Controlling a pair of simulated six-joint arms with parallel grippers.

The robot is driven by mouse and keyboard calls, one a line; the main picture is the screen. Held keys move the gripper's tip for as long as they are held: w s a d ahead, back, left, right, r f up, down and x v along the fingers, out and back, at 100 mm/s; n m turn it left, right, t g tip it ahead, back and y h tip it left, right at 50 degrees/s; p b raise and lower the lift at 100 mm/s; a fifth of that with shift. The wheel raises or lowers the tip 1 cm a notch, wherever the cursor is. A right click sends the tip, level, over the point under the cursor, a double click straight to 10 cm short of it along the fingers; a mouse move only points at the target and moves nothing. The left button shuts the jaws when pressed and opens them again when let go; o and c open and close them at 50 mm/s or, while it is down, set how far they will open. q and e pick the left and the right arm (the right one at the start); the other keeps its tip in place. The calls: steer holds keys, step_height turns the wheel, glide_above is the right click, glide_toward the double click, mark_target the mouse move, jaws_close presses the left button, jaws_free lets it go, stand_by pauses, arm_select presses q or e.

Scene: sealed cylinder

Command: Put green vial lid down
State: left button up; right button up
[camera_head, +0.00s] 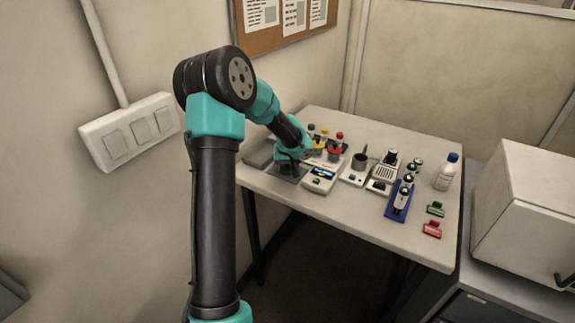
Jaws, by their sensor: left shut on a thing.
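My left arm reaches over the table, and its gripper (288,168) points down at the table's left end. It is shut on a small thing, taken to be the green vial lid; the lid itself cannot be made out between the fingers. Just behind and to the right of the gripper stands a group of small coloured tops: a green one (311,128), yellow ones (325,132) and red ones (339,136). Part of this group is hidden by my wrist. My right gripper is not in view.
A small device with a lit display (322,175) stands right of the gripper.

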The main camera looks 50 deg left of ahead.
arm_select(q)
steer(key=shift+f, duration=0.15)
steer(key=o, duration=0.9)
steer(key=v, duration=1.2)
steer(key=shift+d, duration=0.1)
